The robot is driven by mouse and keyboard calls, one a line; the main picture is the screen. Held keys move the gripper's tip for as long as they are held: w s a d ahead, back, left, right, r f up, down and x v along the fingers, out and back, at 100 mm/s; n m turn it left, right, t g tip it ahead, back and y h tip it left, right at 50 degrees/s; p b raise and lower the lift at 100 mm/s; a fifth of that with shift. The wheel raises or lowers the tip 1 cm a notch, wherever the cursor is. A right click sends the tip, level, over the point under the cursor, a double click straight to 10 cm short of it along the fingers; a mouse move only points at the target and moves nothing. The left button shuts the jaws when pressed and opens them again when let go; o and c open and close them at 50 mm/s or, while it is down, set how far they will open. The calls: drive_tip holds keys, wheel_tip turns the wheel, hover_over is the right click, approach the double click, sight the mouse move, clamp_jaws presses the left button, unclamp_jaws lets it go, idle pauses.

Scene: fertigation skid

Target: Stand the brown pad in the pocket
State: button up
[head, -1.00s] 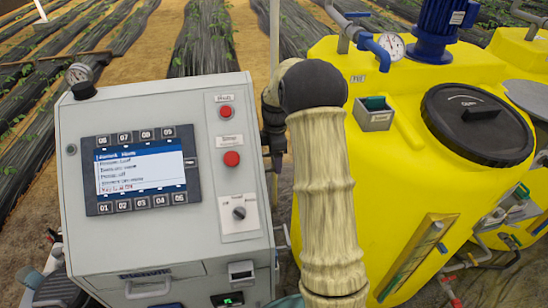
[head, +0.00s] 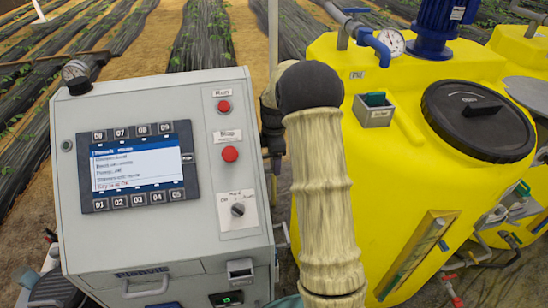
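I see no brown pad in the head view. A small grey open-topped holder (head: 378,118) is fixed on the yellow tank, with a dark green piece (head: 374,99) in it; I cannot tell whether this is the pocket. Another small grey box-like fitting (head: 240,275) sits low on the front of the control cabinet. My arm, in a beige sleeve with a dark rounded joint, stands upright in the middle and runs out of the bottom of the picture. My gripper is out of view.
A grey control cabinet (head: 90,245) with screen and red buttons stands left of my arm. Right of it is the yellow tank (head: 385,170) with a black lid (head: 478,120), blue motor (head: 436,25) and gauge (head: 390,42). Pipes and valves are at the lower right.

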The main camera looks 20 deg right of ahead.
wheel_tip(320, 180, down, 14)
drive_tip(key=b, duration=1)
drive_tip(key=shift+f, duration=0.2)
idle(1.3)
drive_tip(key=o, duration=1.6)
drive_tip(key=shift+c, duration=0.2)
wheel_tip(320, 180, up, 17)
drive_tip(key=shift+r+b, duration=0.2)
drive_tip(key=shift+b, duration=0.7)
